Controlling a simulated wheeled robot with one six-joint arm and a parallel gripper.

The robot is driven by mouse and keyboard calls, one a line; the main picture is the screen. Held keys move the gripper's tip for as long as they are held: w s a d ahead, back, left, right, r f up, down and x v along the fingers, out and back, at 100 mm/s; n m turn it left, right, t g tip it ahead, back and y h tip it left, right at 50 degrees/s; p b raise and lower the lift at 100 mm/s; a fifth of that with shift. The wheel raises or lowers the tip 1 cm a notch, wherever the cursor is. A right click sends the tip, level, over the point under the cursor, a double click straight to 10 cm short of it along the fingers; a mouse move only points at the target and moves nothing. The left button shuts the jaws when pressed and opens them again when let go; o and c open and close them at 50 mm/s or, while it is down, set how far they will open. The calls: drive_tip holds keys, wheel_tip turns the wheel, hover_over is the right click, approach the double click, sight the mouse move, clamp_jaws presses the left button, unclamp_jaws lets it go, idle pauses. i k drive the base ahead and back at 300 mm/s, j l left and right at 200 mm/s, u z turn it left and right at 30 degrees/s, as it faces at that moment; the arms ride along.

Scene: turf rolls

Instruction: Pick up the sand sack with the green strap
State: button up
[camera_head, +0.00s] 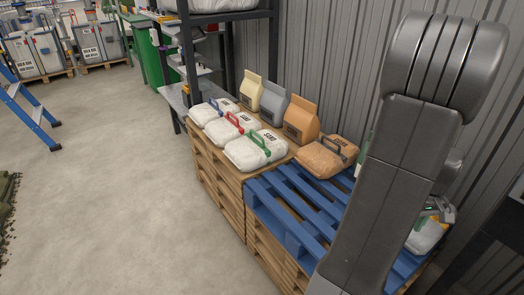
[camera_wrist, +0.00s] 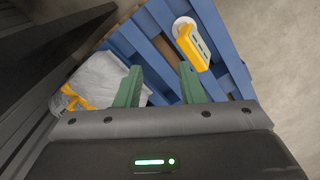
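The sand sack with the green strap (camera_head: 243,153) is a white sack lying flat on the wooden pallet stack in the head view, nearest of a row of white sacks. Its green strap (camera_head: 260,143) arches over the top beside dark "SAND" lettering. My gripper (camera_wrist: 160,70) shows in the wrist view with two green fingers apart and nothing between them. It is over the blue pallet (camera_wrist: 150,38), far to the right of that sack. In the head view my arm hides most of the gripper.
White sacks with red (camera_head: 221,132) and blue (camera_head: 203,115) straps lie beyond. Upright bags (camera_head: 301,122) stand behind. A brown sack (camera_head: 317,160) lies on the blue pallet. The wrist view shows a yellow-strapped sack (camera_wrist: 98,75) and a yellow-handled tool (camera_wrist: 194,48).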

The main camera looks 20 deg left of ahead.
sight(253, 151)
drive_tip(key=i+j+u, duration=0.15)
drive_tip(key=i+j, duration=0.35)
drive_tip(key=j, duration=0.35)
drive_tip(key=i+j+u, duration=0.15)
drive_tip(key=i+j, duration=0.35)
drive_tip(key=j, duration=0.3)
drive_tip(key=i+j+u, duration=0.15)
drive_tip(key=i+j, duration=0.45)
drive_tip(key=j, duration=0.1)
